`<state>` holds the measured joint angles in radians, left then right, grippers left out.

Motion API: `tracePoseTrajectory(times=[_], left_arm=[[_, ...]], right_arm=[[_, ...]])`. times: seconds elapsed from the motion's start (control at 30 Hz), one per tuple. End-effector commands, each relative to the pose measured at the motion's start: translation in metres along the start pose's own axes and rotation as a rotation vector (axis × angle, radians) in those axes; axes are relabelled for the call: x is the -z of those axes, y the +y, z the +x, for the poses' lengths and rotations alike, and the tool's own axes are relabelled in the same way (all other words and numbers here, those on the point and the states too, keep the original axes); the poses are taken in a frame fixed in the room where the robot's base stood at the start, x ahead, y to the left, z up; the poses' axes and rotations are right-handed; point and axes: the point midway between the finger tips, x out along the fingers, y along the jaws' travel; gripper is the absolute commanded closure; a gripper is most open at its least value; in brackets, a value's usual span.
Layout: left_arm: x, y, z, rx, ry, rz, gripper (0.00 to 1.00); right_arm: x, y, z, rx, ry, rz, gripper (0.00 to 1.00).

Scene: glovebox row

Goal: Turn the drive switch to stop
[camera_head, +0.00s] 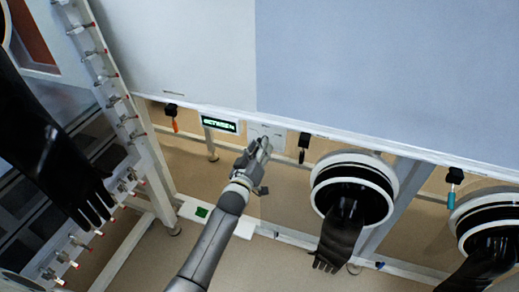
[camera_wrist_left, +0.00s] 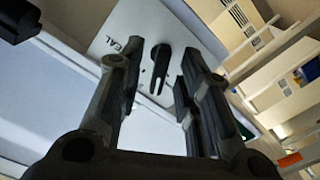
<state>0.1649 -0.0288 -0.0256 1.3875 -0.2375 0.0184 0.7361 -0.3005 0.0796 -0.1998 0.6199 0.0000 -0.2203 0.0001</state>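My left gripper (camera_head: 262,150) is raised to a small white panel (camera_head: 277,133) below the glovebox front, just right of a lit green display (camera_head: 220,124). In the left wrist view a dark switch handle (camera_wrist_left: 158,68) sticks out from the white plate (camera_wrist_left: 105,40), which bears partly readable lettering. The open fingers of the gripper (camera_wrist_left: 160,85) stand on either side of the handle, with gaps visible; contact cannot be told. In the head view the gripper hides the switch. My right gripper is not in view.
Black gloves (camera_head: 341,235) hang from round white ports (camera_head: 352,160) to the right, and a large black glove (camera_head: 45,150) hangs at the left. A rack with red-tipped valves (camera_head: 118,100) stands at the left. Small dark items (camera_head: 304,142) hang under the front edge.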

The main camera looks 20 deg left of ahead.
Motion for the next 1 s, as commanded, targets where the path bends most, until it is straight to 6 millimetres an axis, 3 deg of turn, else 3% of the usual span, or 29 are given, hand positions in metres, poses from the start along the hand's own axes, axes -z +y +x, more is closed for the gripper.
tracePoseTrajectory(times=[0.07, 0.3, 0.67, 1.0], left_arm=[[-0.0001, 0.0000, -0.0002, 0.000, 0.000, 0.000, 0.69], [-0.0002, 0.0000, -0.0004, 0.000, 0.000, 0.000, 1.00], [-0.0002, 0.0001, -0.0005, 0.000, -0.001, 0.031, 1.00], [-0.0001, 0.0004, -0.0005, 0.001, -0.001, 0.229, 1.00]], right_arm=[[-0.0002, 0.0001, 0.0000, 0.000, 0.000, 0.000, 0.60], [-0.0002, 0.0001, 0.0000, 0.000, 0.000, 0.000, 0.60], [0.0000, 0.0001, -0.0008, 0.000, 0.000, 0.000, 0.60], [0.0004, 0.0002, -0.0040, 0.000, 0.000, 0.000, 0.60]])
